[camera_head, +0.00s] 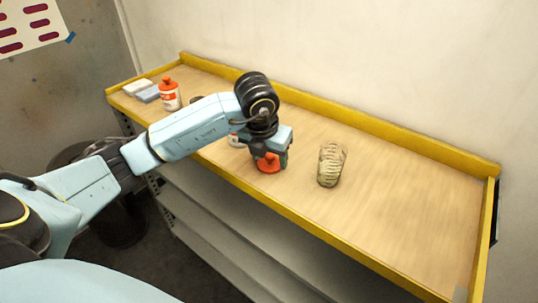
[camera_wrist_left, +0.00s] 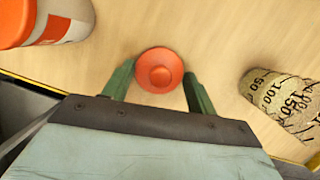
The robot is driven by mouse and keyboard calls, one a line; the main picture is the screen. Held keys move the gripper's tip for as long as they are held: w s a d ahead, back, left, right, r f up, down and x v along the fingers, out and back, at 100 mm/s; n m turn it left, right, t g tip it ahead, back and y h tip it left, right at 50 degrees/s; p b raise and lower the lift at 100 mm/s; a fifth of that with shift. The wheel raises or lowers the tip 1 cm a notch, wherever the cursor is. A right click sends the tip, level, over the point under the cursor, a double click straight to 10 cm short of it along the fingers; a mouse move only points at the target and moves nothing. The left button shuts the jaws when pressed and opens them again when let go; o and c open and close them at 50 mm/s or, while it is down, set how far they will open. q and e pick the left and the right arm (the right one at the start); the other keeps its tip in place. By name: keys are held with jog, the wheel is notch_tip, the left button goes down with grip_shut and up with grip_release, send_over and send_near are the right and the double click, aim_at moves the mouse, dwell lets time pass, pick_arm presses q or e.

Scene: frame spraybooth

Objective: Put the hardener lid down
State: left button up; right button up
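The hardener lid (camera_head: 268,163) is orange-red and round, seen at the tips of my left gripper (camera_head: 270,158) over the front part of the wooden worktop. In the left wrist view the lid (camera_wrist_left: 160,71) fills the gap between the two green fingers of my left gripper (camera_wrist_left: 159,80), with the fingers against its sides. I cannot tell whether its underside touches the wood. A white and orange container (camera_wrist_left: 35,20) stands to the left in the wrist view; in the head view it is mostly hidden behind my left arm. My right gripper is not in view.
A clear measuring cup (camera_head: 331,164) with printed markings stands right of the lid. An orange-capped bottle (camera_head: 170,96) and pale blocks (camera_head: 143,90) sit at the far left. A yellow rim (camera_head: 400,140) edges the worktop. The right part is clear.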

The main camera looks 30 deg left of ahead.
pick_arm(q)
jog(key=o, duration=0.3)
jog(key=v, duration=1.2)
jog(key=shift+p, duration=0.4)
jog(key=shift+r, duration=0.1)
